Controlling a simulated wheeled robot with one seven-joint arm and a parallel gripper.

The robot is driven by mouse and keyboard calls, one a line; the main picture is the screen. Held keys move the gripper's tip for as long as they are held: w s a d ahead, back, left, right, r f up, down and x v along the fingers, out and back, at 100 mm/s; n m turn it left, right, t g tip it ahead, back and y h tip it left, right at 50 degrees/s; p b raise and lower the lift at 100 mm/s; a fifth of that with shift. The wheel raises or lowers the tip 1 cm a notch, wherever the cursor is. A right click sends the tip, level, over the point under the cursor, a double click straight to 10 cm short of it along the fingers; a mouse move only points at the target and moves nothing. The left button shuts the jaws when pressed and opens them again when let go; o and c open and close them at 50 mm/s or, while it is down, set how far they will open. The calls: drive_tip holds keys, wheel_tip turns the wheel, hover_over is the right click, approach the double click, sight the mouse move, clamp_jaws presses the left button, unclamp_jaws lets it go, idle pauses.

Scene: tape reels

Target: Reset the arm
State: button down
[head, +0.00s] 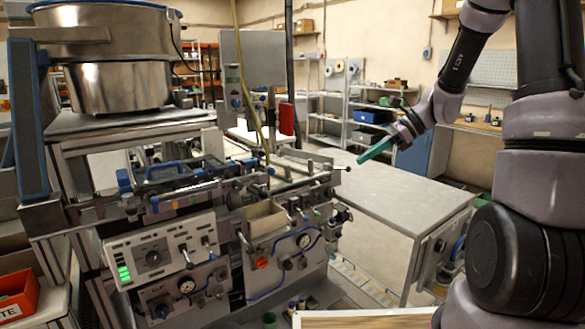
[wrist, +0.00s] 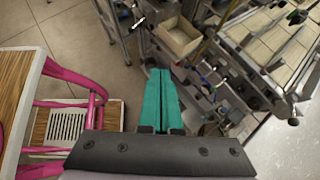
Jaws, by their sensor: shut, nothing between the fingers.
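My gripper (head: 374,151) shows in the head view at the end of my arm, raised in the air above the grey table (head: 408,205). Its teal fingers point down and to the left, towards the machine. In the wrist view my gripper (wrist: 160,72) shows its two teal fingers pressed together along their length. Nothing is between them, and they appear to touch nothing.
A machine with a control panel (head: 153,256) and a large metal bowl (head: 113,45) fills the left. An open bin (head: 265,219) sits on its front. Shelves (head: 327,112) stand behind. The wrist view shows pink tubing (wrist: 75,78) at left and bare floor (wrist: 85,35).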

drive_tip(key=s+d+r+n+t+h, duration=0.2)
drive_tip(key=s+r+n+t+h, duration=0.1)
drive_tip(key=s+r+n, duration=0.4)
drive_tip(key=s+d+r+n+t+h, duration=0.3)
drive_tip(key=s+r+n+h, duration=0.2)
drive_tip(key=s+r+n, duration=0.3)
drive_tip(key=s, duration=0.4)
drive_tip(key=shift+s+d+r, duration=0.15)
drive_tip(key=shift+r, duration=0.15)
